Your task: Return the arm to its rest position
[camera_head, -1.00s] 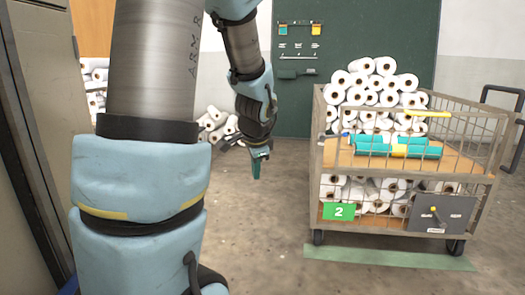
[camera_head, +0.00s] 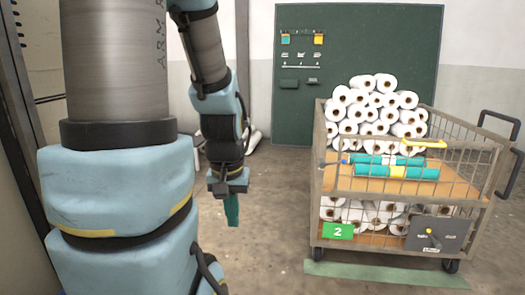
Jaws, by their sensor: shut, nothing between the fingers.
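My arm stands large at the left of the head view, in light blue and grey. Its forearm hangs down to my gripper (camera_head: 232,209), which points at the floor left of the cart. The teal fingers are together with nothing between them. The gripper is clear of the cart and touches nothing that I can see.
A wire-sided cart (camera_head: 316,185) stands at the right, holding white rolls (camera_head: 375,108) and teal rolls (camera_head: 385,171). It has a green "2" sign (camera_head: 338,231) and a black handle (camera_head: 500,122). A dark green board (camera_head: 290,110) stands behind. Open floor (camera_head: 275,215) lies between gripper and cart.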

